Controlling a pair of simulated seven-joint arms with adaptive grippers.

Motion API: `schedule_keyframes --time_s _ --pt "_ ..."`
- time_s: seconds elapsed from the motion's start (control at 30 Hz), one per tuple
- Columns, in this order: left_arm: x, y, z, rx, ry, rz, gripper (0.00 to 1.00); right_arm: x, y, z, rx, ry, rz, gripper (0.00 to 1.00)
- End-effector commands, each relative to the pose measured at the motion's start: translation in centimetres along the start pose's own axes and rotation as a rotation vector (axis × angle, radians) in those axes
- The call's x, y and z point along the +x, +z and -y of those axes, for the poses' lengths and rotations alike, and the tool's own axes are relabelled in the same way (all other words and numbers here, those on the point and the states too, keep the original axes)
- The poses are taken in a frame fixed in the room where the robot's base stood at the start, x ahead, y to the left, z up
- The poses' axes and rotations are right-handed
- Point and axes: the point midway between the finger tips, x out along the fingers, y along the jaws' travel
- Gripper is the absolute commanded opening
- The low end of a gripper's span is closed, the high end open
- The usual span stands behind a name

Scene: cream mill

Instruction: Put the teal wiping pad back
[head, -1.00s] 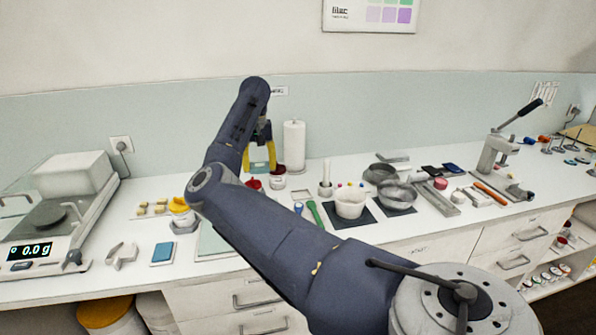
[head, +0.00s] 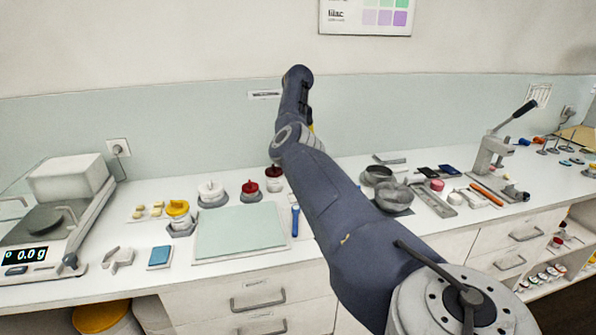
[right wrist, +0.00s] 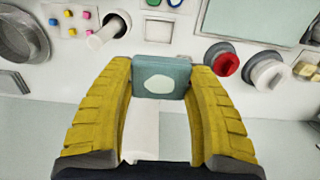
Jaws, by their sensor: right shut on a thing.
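The teal wiping pad (right wrist: 161,80) is a small rounded block with a pale patch on its face. It shows in the right wrist view between the two yellow fingers of my right gripper (right wrist: 161,68), which is shut on it. In the head view my right arm hides the pad and almost all of that gripper; only a bit of a yellow finger (head: 310,119) shows. The pad is held over the back part of the white counter (head: 330,166). A flat blue pad (head: 160,256) lies at the front left of the counter. My left gripper is not in view.
A pale green mat (head: 240,231) lies left of my arm, with a red-knobbed pot (head: 251,188) and a white-knobbed pot (head: 211,192) behind it. A white upright thing (right wrist: 141,130) shows below the pad in the wrist view. Metal bowls (head: 394,195) stand right of my arm.

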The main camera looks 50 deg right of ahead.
Motion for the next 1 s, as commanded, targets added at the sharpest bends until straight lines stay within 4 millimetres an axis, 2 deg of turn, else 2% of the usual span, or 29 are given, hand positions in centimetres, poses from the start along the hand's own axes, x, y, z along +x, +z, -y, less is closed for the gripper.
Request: schedule_keyframes --time_s 0.17,0.6,0.8,1.0 --pt "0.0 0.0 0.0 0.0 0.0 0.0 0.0 3.0 0.1 -0.2 0.011 0.003 0.003 0.24" --pt "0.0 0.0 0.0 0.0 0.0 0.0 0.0 12.4 0.1 -0.2 0.01 0.002 0.003 0.24" --pt "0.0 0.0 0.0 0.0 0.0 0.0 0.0 14.7 0.0 -0.2 0.011 0.001 0.002 0.24" --pt "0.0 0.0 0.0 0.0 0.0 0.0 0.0 15.5 0.0 -0.2 0.012 0.0 0.0 0.24"
